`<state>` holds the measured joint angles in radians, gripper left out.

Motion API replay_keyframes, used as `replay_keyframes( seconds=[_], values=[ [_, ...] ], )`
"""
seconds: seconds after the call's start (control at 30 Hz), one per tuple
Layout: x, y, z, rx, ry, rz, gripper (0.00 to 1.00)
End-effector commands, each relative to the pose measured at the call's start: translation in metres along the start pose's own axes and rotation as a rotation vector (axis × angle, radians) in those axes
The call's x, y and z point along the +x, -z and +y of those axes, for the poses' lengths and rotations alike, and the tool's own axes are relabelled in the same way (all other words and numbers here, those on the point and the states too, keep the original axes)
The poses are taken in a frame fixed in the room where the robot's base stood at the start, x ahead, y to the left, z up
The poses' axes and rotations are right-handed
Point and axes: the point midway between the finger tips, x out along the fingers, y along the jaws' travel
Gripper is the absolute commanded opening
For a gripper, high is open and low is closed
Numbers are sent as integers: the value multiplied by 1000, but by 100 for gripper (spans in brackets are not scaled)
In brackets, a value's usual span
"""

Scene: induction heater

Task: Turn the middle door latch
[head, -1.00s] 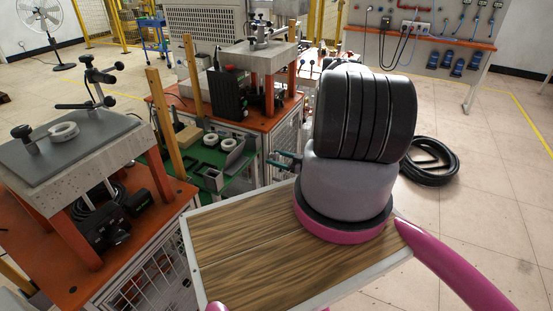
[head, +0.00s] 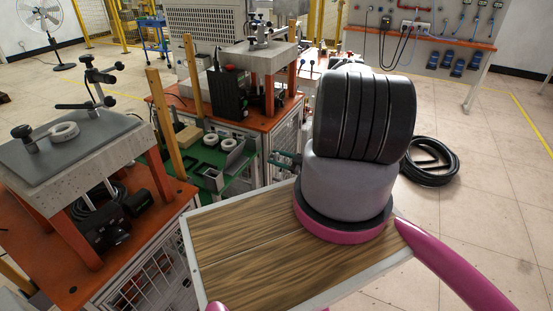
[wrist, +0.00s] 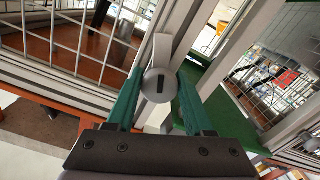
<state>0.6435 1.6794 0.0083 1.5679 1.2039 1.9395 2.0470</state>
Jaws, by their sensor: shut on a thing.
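The middle door latch (wrist: 158,86) shows in the wrist view as a round grey metal knob with a dark slot and a pale lever reaching up from it. It sits on the light metal frame between mesh panels. My gripper (wrist: 160,92) has its two green fingers on either side of the knob and is shut on it. In the head view my gripper (head: 285,159) shows only in part, beside the middle workbench (head: 262,162). My own arm hides the rest, and the latch cannot be made out there.
Mesh panels (wrist: 75,45) and metal frame bars lie close around my fingers. An orange workbench (head: 60,245) with a raised plate stands at the left. A coiled black hose (head: 431,163) lies on the floor at the right, with open floor around it.

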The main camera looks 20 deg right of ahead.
Motion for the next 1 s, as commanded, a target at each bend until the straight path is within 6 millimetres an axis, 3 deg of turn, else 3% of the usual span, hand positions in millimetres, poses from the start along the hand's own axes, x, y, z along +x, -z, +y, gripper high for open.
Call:
replay_keyframes(
  seconds=[1.0],
  values=[
    [-1, 0, 2, -946, 0, -3, 0]
  ],
)
